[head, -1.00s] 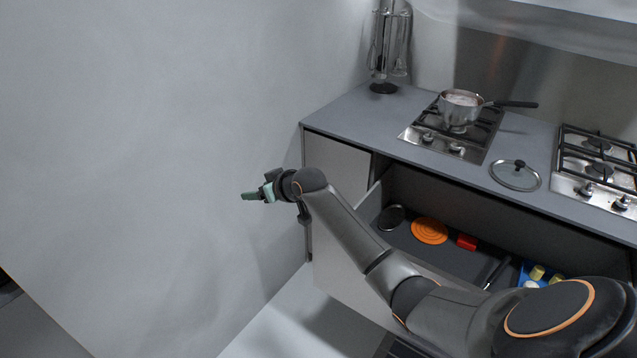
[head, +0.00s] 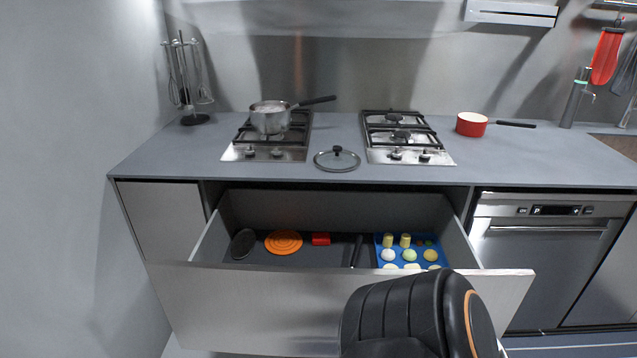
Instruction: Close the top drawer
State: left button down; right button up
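The top drawer (head: 250,292) stands pulled out under the counter in the head view, with its grey front panel facing me. Inside lie an orange round trivet (head: 284,242), a red block (head: 320,239), a dark round item (head: 243,244), and a blue tray (head: 436,264) with several small yellow, green and white pieces. A dark link of my own arm covers part of the drawer front at the lower right. Neither gripper is visible now, so whether they are open or shut is hidden.
The counter (head: 200,150) holds a pot (head: 270,118) on the left hob, a glass lid (head: 337,160), a second hob (head: 400,150) and a red pan (head: 471,124). A utensil stand (head: 195,118) is at the left. A dishwasher (head: 545,255) is right of the drawer.

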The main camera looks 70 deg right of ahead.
aim_at(263, 303)
jog(key=z, duration=1.35)
jog(key=i+l+z, duration=0.1)
jog(key=z, duration=0.25)
jog(key=i+l+z, duration=0.1)
jog(key=z, duration=0.25)
jog(key=i+z, duration=0.35)
jog(key=i, duration=0.1)
jog(key=k+l+u, duration=0.15)
jog(key=u, duration=0.45)
